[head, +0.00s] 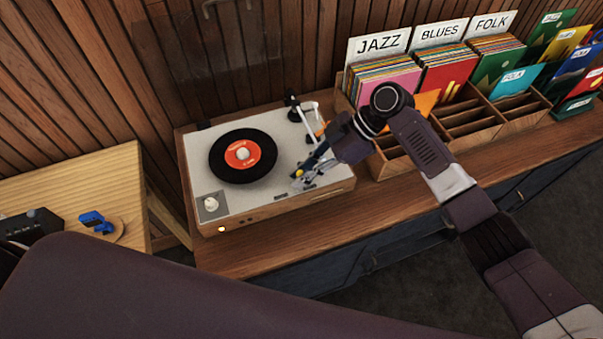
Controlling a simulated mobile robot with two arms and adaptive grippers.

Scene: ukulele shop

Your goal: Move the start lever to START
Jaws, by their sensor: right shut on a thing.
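The turntable (230,208) sits on the wooden counter, with a black record (222,165) with an orange label on its platter. A tonearm (303,117) stands at its right rear. My right gripper (301,178) reaches in from the right, low over the turntable's front right corner. Its fingers are shut at the spot of the start lever, which they mostly hide. Small dark labels (280,194) lie beside the fingertips, too small to read. Which way the lever points cannot be told. My left gripper is not in view.
A wooden record crate (478,125) marked JAZZ, BLUES and FOLK stands close behind my right arm. A light wooden table (75,183) at left holds a blue object (94,220) and a dark box (32,226). The counter front (290,250) is clear.

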